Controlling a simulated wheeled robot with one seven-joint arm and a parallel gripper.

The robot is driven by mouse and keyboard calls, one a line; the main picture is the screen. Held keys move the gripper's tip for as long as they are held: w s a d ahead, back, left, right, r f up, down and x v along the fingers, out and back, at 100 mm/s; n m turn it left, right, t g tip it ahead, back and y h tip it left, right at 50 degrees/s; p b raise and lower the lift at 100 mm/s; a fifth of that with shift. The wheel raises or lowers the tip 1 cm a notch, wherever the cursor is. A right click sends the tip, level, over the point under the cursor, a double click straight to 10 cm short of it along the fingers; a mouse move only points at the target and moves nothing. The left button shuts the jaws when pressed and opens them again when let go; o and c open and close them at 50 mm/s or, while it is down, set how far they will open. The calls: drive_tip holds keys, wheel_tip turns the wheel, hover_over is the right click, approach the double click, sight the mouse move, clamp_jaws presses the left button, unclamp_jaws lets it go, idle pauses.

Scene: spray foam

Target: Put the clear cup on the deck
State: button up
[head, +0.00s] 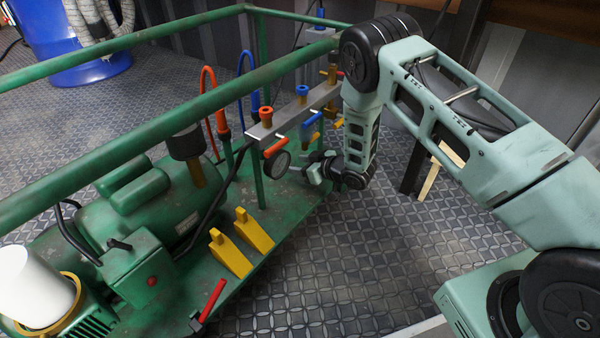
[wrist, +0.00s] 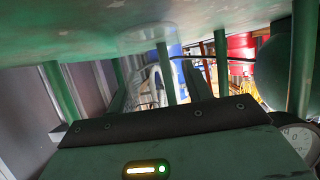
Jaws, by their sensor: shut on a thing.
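The deck is the green, scuffed floor of the cart (head: 285,225); it also shows along the top of the wrist view (wrist: 130,25), which looks turned over. My gripper (head: 312,172) is low over the deck's far right part, beside the gauge and under the valve bar. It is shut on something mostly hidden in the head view. In the wrist view, a pale see-through shape, apparently the clear cup (wrist: 150,86), shows just beyond my gripper's dark edge. Its outline is blurred, and I cannot tell if it touches the deck.
A valve bar (head: 290,112) with coloured knobs and a round gauge (head: 276,165) are close to my gripper. Green rails (head: 180,105) frame the cart. Two yellow wedges (head: 240,242), a red-handled tool (head: 208,302) and a green tank (head: 140,215) occupy the deck.

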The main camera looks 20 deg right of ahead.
drive_tip(key=shift+f, duration=0.2)
drive_tip(key=shift+f, duration=0.2)
drive_tip(key=o, duration=0.9)
drive_tip(key=shift+o, duration=0.2)
drive_tip(key=shift+r, duration=0.1)
